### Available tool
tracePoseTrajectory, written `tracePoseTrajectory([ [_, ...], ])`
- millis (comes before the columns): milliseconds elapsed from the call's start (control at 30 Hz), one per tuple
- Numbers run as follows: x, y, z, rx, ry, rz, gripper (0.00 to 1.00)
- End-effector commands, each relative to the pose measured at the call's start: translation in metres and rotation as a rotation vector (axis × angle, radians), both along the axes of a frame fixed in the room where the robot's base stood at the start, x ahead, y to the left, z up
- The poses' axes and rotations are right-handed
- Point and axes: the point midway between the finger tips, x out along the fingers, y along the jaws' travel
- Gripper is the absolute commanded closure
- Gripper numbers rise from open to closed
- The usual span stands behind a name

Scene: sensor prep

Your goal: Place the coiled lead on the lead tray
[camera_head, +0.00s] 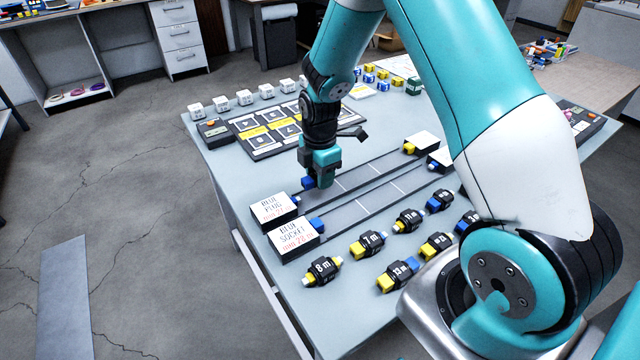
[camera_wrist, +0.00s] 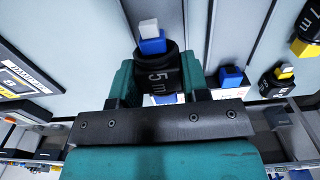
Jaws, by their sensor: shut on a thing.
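My gripper (camera_head: 320,178) points down over the table, between the dark panel and the white label boxes. In the wrist view my gripper (camera_wrist: 158,78) is shut on a black coiled lead (camera_wrist: 157,70) marked "5 m", with a blue and light grey end sticking out. In the head view the gripper mostly hides the lead; a blue end (camera_head: 308,183) shows beside the fingers. A dark panel (camera_head: 250,144) with several light cells and yellow labels lies behind the gripper. I cannot tell which surface is the lead tray.
Boxes reading "BLUE PLUG" (camera_head: 274,209) and "BLUE SOCKET" (camera_head: 296,238) stand at the near left ends of long grey strips (camera_head: 365,190). Several black coiled leads (camera_head: 322,271) sit on the table's near right. Small white blocks (camera_head: 244,97) line the back edge.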

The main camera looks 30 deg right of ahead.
Motion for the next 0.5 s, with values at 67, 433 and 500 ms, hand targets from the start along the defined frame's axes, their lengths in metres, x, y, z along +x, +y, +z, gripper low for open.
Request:
tracePoseTrajectory([
  [67,-0.001,0.0,-0.013,0.0,0.005,0.0,0.83],
  [433,0.0,0.0,-0.034,0.0,0.001,0.0,0.83],
  [500,0.0,0.0,-0.035,0.0,0.001,0.0,0.83],
])
